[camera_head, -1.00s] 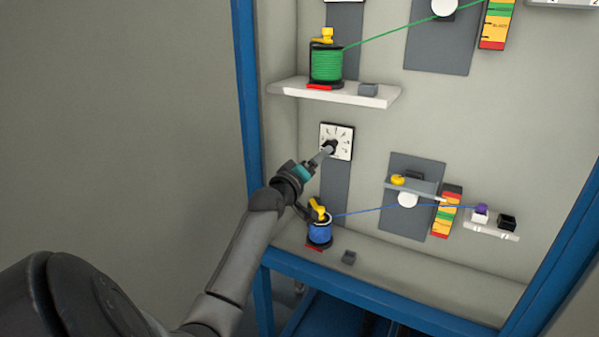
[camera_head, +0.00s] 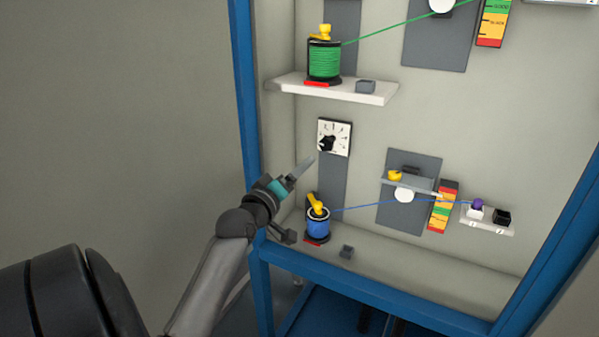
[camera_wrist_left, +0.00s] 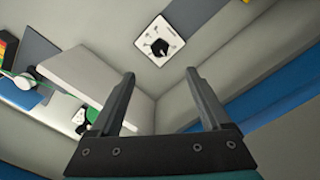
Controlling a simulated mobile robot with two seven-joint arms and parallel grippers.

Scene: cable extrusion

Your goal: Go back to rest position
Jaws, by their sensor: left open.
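My left gripper (camera_head: 305,166) is in front of the panel, to the lower left of the dial and apart from it. In the left wrist view its two fingers (camera_wrist_left: 163,100) are spread with nothing between them. The white square dial (camera_head: 334,137) has a black knob (camera_head: 327,143) and is mounted on a grey strip. In the left wrist view the dial (camera_wrist_left: 158,41) lies beyond the fingertips. My right gripper is not in view.
A blue spool (camera_head: 318,222) stands below the gripper, its blue cable running right. A green spool (camera_head: 324,62) sits on a white shelf (camera_head: 375,97) above. A blue frame post (camera_head: 243,100) borders the panel at left. The space left of it is clear.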

